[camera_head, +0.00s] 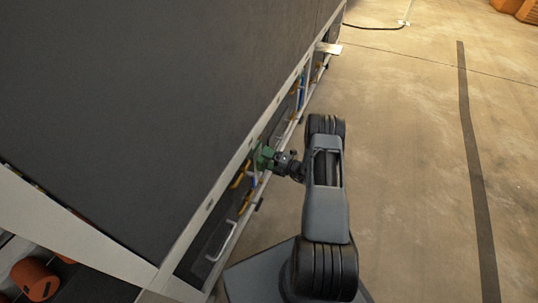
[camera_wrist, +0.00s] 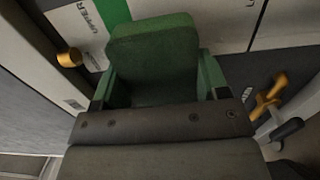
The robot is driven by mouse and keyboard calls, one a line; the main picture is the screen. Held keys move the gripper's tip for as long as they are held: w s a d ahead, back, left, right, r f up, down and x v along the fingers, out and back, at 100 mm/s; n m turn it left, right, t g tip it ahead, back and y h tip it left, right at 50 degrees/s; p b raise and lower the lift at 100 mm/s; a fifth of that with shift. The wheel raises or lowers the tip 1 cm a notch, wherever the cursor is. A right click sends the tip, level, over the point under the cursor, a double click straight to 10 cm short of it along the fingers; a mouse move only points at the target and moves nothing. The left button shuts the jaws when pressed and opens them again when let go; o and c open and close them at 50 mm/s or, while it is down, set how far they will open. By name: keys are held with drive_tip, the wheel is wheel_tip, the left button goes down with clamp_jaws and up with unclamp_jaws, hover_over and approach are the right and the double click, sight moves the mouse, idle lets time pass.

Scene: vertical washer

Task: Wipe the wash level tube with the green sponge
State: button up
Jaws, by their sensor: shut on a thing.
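The green sponge (camera_wrist: 152,55) fills the middle of the wrist view, held between the fingers of my gripper (camera_wrist: 155,95). My gripper is shut on it. In the head view, the green sponge (camera_head: 264,157) is at the side of the large dark machine, with my gripper (camera_head: 278,160) just to its right. I cannot make out the wash level tube for certain in either view. The sponge hides part of the panel behind it, and I cannot tell whether it touches anything there.
Yellow handles (camera_head: 240,178) line the machine's side near the sponge. In the wrist view, a brass knob (camera_wrist: 70,58) is at left and a yellow valve handle (camera_wrist: 268,95) at right. A label reading "UPPER" (camera_wrist: 95,18) is behind. Open concrete floor (camera_head: 410,170) lies to the right.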

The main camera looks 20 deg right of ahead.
drive_tip(key=shift+s+a, duration=0.1)
idle(0.3)
drive_tip(key=shift+v, duration=2.95)
drive_tip(key=shift+p+v, duration=0.3)
drive_tip(key=shift+v, duration=1.25)
